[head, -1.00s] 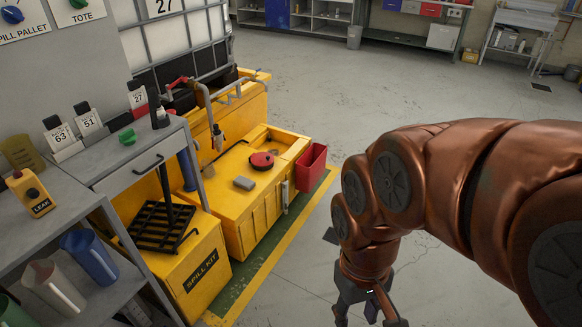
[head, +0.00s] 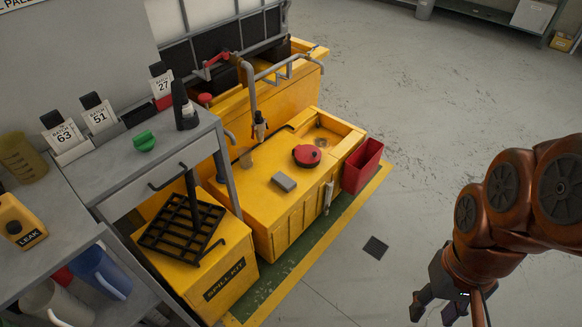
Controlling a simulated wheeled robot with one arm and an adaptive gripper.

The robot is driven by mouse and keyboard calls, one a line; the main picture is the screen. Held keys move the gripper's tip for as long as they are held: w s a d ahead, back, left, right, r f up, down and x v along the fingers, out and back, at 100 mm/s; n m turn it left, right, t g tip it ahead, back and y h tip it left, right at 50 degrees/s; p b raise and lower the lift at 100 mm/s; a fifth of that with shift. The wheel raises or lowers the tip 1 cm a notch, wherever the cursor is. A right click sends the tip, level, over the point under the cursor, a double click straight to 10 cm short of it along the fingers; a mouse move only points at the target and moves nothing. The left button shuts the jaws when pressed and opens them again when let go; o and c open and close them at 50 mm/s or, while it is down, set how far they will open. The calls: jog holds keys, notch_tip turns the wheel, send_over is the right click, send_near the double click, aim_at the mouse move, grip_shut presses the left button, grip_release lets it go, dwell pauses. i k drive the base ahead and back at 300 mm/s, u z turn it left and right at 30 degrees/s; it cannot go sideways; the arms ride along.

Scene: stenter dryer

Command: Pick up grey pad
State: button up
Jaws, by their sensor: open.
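A small grey pad (head: 284,181) lies flat on the top of the yellow spill pallet (head: 262,207), near its front edge and left of a round red lid (head: 307,155). My gripper (head: 450,312) is at the lower right of the head view, over the grey floor. Its dark fingers are spread and nothing shows between them. It is well apart from the pad, to its lower right. The fingertips are partly cut off by the bottom edge of the picture.
A red bin (head: 362,167) hangs at the pallet's right end. A tap on a grey pipe (head: 259,125) stands over the pallet. Left are a yellow spill kit box (head: 226,283) and a grey bench (head: 100,165). A dark square (head: 376,247) lies on the clear floor.

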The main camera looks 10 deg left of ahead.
aim_at(281, 180)
jog(key=u, duration=0.3)
jog(key=i, duration=0.75)
jog(key=u, duration=1.25)
jog(key=i, duration=0.45)
jog(key=u, duration=0.5)
